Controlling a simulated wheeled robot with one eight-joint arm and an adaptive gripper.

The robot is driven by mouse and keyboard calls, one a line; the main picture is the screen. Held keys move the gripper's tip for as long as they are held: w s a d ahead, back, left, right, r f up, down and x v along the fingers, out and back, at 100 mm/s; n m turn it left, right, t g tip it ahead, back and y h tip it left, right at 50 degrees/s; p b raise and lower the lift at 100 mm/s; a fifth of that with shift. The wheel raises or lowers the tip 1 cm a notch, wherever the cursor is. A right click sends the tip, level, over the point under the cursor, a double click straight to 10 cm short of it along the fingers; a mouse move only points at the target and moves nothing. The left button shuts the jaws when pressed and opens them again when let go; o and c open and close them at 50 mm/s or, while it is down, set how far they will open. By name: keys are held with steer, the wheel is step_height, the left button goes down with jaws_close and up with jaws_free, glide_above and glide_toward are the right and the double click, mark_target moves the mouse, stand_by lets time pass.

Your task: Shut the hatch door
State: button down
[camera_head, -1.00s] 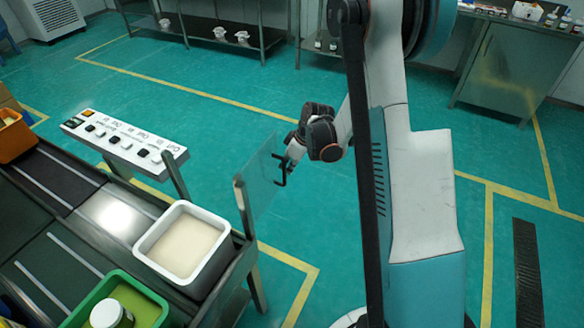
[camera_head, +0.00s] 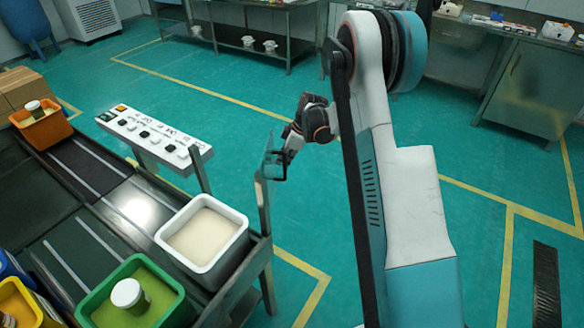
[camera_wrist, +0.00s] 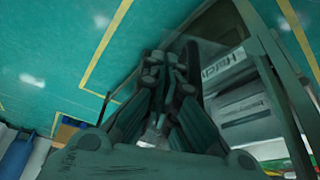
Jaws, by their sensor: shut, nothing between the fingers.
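The hatch door is a clear panel (camera_head: 267,157) hinged on a metal post (camera_head: 263,208) at the conveyor's right edge. It stands open, out from the post and almost edge-on to the head camera. Its dark handle (camera_head: 275,174) is on the far part. My gripper (camera_head: 283,163) is shut and empty, close beside the panel and handle; I cannot tell if it touches. In the wrist view, the dark fingers of my gripper (camera_wrist: 166,68) are together in front of the white button panel, seen past a dark frame at right.
A white bin (camera_head: 232,249) of pale powder sits at the conveyor end beside the post. The white button panel (camera_head: 152,137) stands behind it. The floor behind my gripper is clear.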

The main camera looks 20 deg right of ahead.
steer(key=w+a+n+g, duration=0.2)
steer(key=w+a+n, duration=0.2)
steer(key=a, duration=1.7)
steer(key=shift+n+g+y, duration=0.3)
steer(key=shift+n+g, duration=0.1)
steer(key=shift+n, duration=1.3)
steer(key=shift+w+a+f, duration=0.1)
